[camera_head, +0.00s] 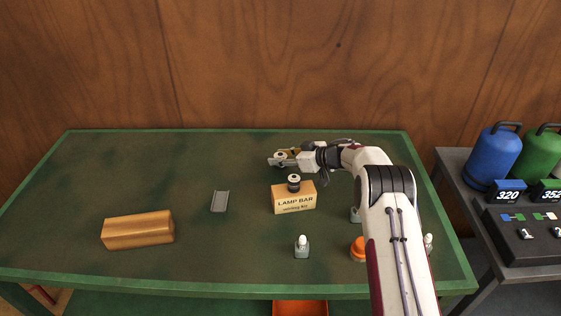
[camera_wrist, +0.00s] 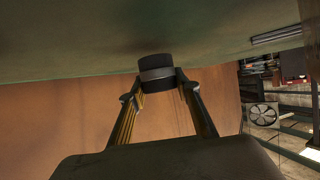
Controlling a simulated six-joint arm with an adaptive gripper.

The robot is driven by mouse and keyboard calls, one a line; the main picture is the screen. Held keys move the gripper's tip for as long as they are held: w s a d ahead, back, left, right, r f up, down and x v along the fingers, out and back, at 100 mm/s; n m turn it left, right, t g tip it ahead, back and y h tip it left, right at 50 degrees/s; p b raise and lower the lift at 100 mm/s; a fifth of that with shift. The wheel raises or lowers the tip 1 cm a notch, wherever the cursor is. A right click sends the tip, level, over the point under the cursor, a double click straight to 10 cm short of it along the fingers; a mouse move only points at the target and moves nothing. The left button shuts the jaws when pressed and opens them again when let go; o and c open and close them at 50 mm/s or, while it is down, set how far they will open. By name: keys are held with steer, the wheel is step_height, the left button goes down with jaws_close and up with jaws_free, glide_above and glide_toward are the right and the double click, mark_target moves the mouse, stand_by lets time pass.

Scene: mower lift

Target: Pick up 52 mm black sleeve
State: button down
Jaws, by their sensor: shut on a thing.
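My gripper (camera_head: 283,160) is at the far right part of the green bench, with its fingers pointing left. It is shut on a short round black sleeve (camera_head: 281,155). In the wrist view the sleeve (camera_wrist: 156,70) shows as a black cylinder with a grey band, between the fingertips of my gripper (camera_wrist: 157,84). The bench surface lies close behind it there; I cannot tell whether the sleeve touches it. A similar dark round piece (camera_head: 294,183) sits on top of the "LAMP BAR" box (camera_head: 294,200), in front of my gripper. Its size cannot be read.
A wooden block (camera_head: 138,230) lies at the front left of the bench (camera_head: 75,190). A grey channel piece (camera_head: 220,201) lies left of the box. A small bottle-like item (camera_head: 302,247) and an orange piece (camera_head: 357,249) are in front. The left back is clear.

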mark_target(280, 155)
step_height(280, 155, up, 8)
steer(key=shift+r, duration=0.1)
stand_by(0.4)
